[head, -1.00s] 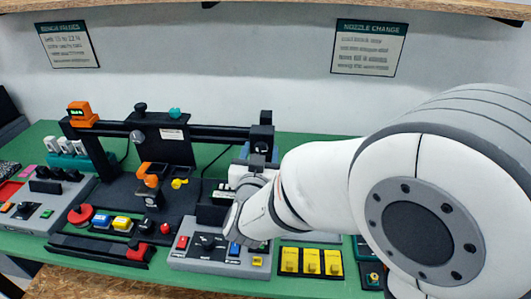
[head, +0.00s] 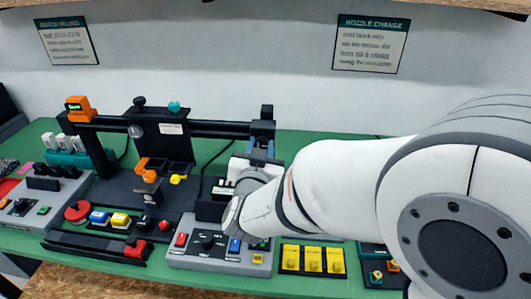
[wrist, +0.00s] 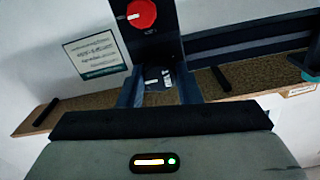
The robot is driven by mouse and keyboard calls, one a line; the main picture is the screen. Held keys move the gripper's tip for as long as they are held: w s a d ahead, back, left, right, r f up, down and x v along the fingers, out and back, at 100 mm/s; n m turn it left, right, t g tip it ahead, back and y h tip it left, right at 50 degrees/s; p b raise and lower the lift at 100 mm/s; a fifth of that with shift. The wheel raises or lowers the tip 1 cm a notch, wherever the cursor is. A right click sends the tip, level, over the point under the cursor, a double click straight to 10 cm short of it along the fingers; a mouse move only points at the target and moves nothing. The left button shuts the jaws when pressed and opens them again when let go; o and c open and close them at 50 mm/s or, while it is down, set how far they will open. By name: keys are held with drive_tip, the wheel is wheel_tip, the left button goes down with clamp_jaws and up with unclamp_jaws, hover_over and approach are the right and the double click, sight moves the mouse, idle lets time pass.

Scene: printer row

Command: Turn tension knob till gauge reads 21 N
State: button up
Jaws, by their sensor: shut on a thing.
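The black printer gantry (head: 190,130) stands on the green bench. My gripper (head: 262,150) is at the gantry's right-hand post (head: 266,117), its blue-grey fingers just below the post's top. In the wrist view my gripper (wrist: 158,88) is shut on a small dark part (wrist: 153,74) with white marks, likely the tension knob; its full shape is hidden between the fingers. A red round knob (wrist: 141,14) with a white line sits on the black panel above it. An orange box with a small green display (head: 77,107), possibly the gauge, is at the gantry's left top; its reading is too small to tell.
A grey control box (head: 208,243) with a dial and coloured buttons lies below my wrist. Yellow switches (head: 312,259) are to its right. A red round knob (head: 77,211) and another grey box (head: 25,212) are at left. Two signs hang on the wall.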

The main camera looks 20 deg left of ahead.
drive_tip(key=shift+f, duration=0.1)
drive_tip(key=o, duration=1)
drive_tip(key=shift+c, duration=0.2)
drive_tip(key=b+v, duration=0.1)
drive_tip(key=v, duration=0.6)
drive_tip(key=shift+s+d, duration=0.15)
drive_tip(key=shift+s, duration=0.2)
